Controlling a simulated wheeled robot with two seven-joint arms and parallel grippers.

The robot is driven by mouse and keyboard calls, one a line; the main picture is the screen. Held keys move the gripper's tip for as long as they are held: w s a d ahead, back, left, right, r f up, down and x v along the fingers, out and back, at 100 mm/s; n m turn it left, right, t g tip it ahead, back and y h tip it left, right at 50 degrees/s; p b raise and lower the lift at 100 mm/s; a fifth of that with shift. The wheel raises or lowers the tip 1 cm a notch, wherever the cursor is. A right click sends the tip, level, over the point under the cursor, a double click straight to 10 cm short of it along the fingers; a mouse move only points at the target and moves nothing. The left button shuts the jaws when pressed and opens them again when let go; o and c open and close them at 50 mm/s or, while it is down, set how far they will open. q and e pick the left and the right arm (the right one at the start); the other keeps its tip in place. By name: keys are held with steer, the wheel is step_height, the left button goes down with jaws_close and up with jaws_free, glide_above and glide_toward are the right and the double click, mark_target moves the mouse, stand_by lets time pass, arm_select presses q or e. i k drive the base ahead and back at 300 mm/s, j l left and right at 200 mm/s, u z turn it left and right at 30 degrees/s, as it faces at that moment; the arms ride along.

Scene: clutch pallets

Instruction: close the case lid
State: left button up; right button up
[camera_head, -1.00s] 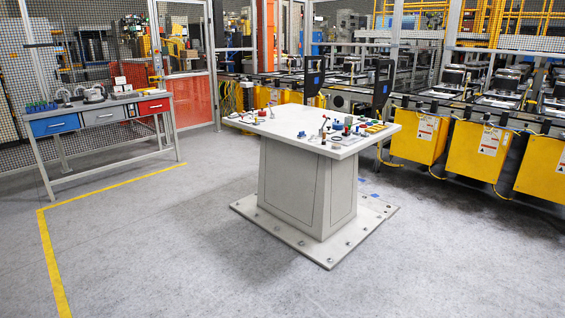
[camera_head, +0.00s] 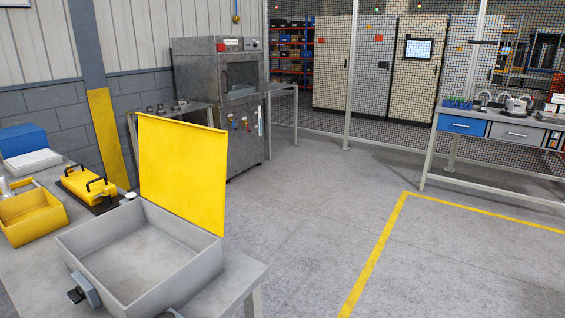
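The case (camera_head: 145,262) is a grey open box on a grey table at the lower left of the head view. Its yellow lid (camera_head: 182,172) stands raised, roughly upright, along the far edge of the box. The inside of the case looks empty. A dark and grey latch-like part (camera_head: 84,291) sits on its front left side.
On the table left of the case are a yellow bin (camera_head: 32,215), a yellow block with black handles (camera_head: 89,186) and a blue box (camera_head: 24,140). A metal machine cabinet (camera_head: 220,105) stands behind. The floor to the right is clear.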

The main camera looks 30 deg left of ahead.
mark_target(182, 165)
steer(key=i+l+u, duration=0.1)
steer(key=i+u, duration=0.2)
steer(key=u, duration=0.15)
steer(key=i+l+u, duration=0.2)
steer(key=u, duration=0.25)
steer(key=i+l+u, duration=0.4)
steer(key=l+u, duration=0.2)
steer(key=u, duration=0.25)
steer(key=i+l+u, duration=0.15)
steer(key=l+u, duration=1.05)
steer(key=l, duration=0.4)
steer(key=l+u, duration=0.3)
steer(key=l, duration=0.4)
